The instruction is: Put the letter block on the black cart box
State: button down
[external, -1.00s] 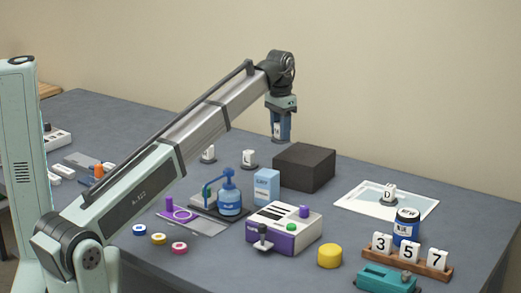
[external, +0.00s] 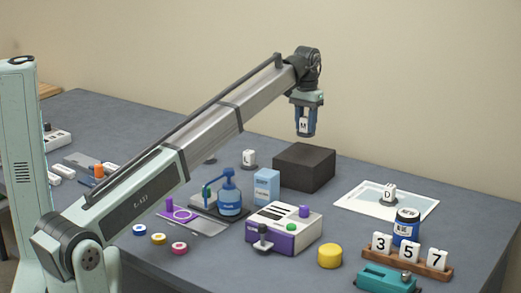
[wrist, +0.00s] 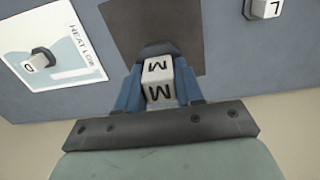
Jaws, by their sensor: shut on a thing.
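My gripper (external: 304,131) is shut on a white letter block (external: 303,127) marked M and holds it in the air, above the black cart box (external: 304,170) in the external view. In the wrist view the letter block (wrist: 158,80) sits between the blue fingers of my gripper (wrist: 158,88), with a dark piece at its far end. The black cart box (wrist: 130,20) shows beyond the block as a dark square. Its top looks bare where I can see it.
A white block on a dark base (external: 249,158) stands left of the box. A block marked D (external: 389,192) stands on a white sheet (external: 350,205) to the right. A light blue carton (external: 267,186) stands just in front of the box. A numbered block rack (external: 410,258) stands front right.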

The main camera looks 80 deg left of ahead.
aim_at(306, 117)
jog(key=shift+f, duration=2.95)
jog(key=c, duration=0.7)
grip_release()
jog(key=shift+f, duration=0.15)
notch_tip(306, 117, up, 12)
jog(key=shift+r, duration=0.15)
